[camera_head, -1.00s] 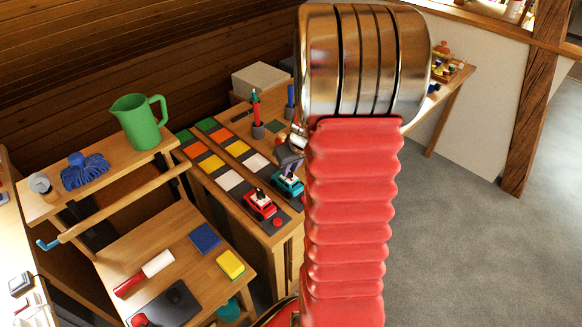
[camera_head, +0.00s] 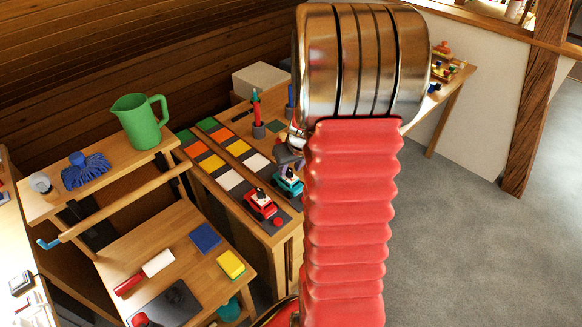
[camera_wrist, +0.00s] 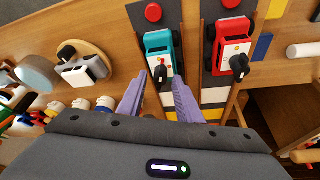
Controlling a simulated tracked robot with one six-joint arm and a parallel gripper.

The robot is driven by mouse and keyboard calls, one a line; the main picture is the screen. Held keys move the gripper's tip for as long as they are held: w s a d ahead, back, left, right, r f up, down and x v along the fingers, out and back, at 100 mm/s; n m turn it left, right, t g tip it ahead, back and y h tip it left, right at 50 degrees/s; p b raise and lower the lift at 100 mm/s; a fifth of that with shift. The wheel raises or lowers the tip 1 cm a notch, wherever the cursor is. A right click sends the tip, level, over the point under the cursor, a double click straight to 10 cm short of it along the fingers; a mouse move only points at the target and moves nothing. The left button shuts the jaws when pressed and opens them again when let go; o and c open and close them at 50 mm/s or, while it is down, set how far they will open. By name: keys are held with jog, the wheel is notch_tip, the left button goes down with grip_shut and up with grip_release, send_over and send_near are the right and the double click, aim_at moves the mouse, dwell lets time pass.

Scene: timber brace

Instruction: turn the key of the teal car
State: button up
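The teal car (camera_wrist: 160,52) is a small toy car with a white rear part and a dark key (camera_wrist: 160,73) standing up from it. In the wrist view it lies just beyond my gripper (camera_wrist: 156,88), whose two purple fingers are spread apart with nothing between them. The key appears roughly in line with the gap between the fingers; whether the fingers are level with it I cannot tell. In the head view the teal car (camera_head: 289,181) sits on a dark strip, with my gripper (camera_head: 286,160) just above and behind it, partly hidden by my arm.
A red car (camera_wrist: 232,45) with a black key (camera_wrist: 239,66) stands close to the right of the teal car. Red buttons (camera_wrist: 153,12) sit at the lane ends. A round wooden board (camera_wrist: 84,65) with a white object lies left. A green jug (camera_head: 139,121) stands on a shelf.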

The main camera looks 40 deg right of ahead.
jog(key=shift+o, duration=0.2)
jog(key=v, duration=1.3)
jog(key=shift+s+r, duration=0.2)
jog(key=shift+r, duration=0.1)
jog(key=shift+a, duration=0.1)
